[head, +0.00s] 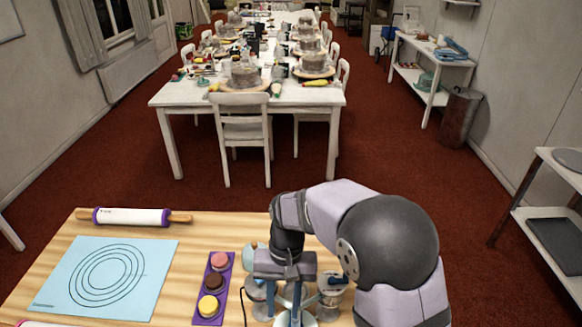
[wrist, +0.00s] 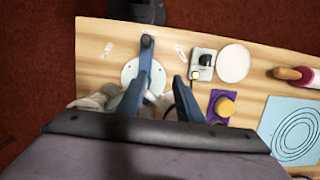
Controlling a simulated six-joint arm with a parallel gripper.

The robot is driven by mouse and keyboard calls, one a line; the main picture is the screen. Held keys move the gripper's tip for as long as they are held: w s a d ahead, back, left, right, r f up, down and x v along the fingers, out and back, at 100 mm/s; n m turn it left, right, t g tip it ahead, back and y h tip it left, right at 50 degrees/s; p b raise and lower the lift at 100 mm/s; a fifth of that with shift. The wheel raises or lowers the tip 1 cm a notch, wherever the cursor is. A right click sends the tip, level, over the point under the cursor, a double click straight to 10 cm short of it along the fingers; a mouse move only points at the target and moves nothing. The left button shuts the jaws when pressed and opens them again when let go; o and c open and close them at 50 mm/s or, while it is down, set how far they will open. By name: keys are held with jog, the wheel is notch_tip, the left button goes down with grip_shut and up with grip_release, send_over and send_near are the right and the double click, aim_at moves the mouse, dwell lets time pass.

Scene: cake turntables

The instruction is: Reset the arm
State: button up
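My gripper (head: 294,303) hangs over the wooden worktable near the bottom of the head view, right of the purple tray. In the wrist view its two blue fingers (wrist: 164,59) stand apart, with nothing seen held between them. Below and beyond the fingers is a pale round disc (wrist: 142,75) on the table. In the head view my arm hides much of the table's right side and part of what stands around the gripper.
A purple tray (head: 226,290) holds pink, brown and yellow round cakes. Left of it lies a light blue mat (head: 150,257) with printed rings. A rolling pin (head: 132,217) lies at the far edge. The wrist view shows a white round plate (wrist: 233,63) beside a small grey device (wrist: 197,61).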

jog(key=s+d+t, duration=0.1)
jog(key=s+d, duration=0.3)
jog(key=d, duration=0.4)
jog(key=s+d+r+t, duration=0.1)
jog(key=s+d, duration=0.4)
jog(key=d, duration=0.4)
jog(key=shift+s+t+h, duration=0.2)
jog(key=shift+t+h, duration=0.1)
jog(key=shift+t, duration=0.1)
